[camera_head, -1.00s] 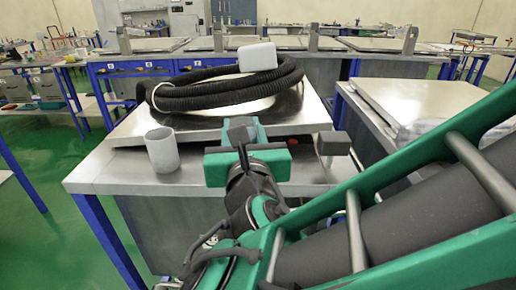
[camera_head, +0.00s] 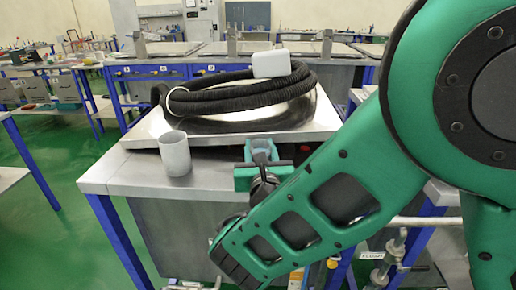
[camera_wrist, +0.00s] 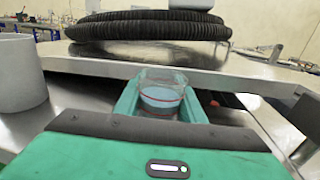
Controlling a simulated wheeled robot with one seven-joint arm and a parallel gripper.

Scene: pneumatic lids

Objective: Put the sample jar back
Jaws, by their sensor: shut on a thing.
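The sample jar looks like a small clear cup with pale blue contents and a red line (camera_wrist: 160,97) in the wrist view. My gripper (camera_wrist: 161,104) is shut on it, with green fingers on both sides. In the head view my gripper (camera_head: 262,160) is at the front of the steel workbench (camera_head: 110,178), just before the raised lid's near edge. The jar's lower part is hidden by my gripper, and I cannot tell whether it touches the bench.
A grey-white cup (camera_head: 175,153) stands left of my gripper. The tilted steel lid (camera_head: 140,133) carries a coiled black hose (camera_head: 240,98) and a white block (camera_head: 271,64). A small red thing (camera_wrist: 246,101) shows under the lid, right of the jar. The bench's front left is bare.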

